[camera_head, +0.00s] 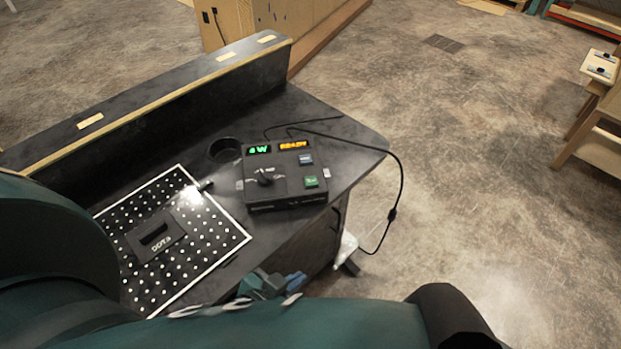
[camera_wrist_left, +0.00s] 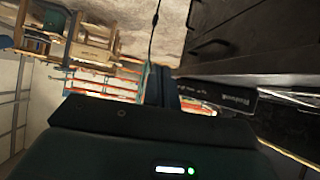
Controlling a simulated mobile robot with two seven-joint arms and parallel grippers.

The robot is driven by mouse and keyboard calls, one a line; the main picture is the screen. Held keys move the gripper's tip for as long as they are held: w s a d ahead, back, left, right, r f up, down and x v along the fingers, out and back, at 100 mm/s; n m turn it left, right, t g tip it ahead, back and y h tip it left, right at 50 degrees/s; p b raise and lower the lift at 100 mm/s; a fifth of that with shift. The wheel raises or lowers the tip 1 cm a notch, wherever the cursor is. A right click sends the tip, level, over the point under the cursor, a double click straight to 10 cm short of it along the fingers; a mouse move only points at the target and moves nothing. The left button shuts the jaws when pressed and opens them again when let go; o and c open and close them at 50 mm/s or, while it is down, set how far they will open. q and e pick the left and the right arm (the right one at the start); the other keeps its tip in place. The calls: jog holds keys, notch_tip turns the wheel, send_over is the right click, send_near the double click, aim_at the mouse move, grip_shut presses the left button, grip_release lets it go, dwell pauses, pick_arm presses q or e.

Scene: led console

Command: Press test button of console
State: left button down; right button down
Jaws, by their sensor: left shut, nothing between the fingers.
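The console (camera_head: 284,196) is a black box near the right end of the dark desk. The button labels are too small to read. My left gripper (camera_head: 272,282) is shut and empty at the desk's front edge, nearer to me than the console and apart from it. In the left wrist view its fingers (camera_wrist_left: 157,85) point toward the side of a black box (camera_wrist_left: 218,97), which looks like the console. My right gripper is out of view.
A white-dotted black board (camera_head: 219,226) with a dark block (camera_head: 155,238) lies left of the console. A cup hole (camera_head: 223,149) and a raised ledge (camera_head: 150,98) are behind. A black cable (camera_head: 401,180) hangs off the desk's right side.

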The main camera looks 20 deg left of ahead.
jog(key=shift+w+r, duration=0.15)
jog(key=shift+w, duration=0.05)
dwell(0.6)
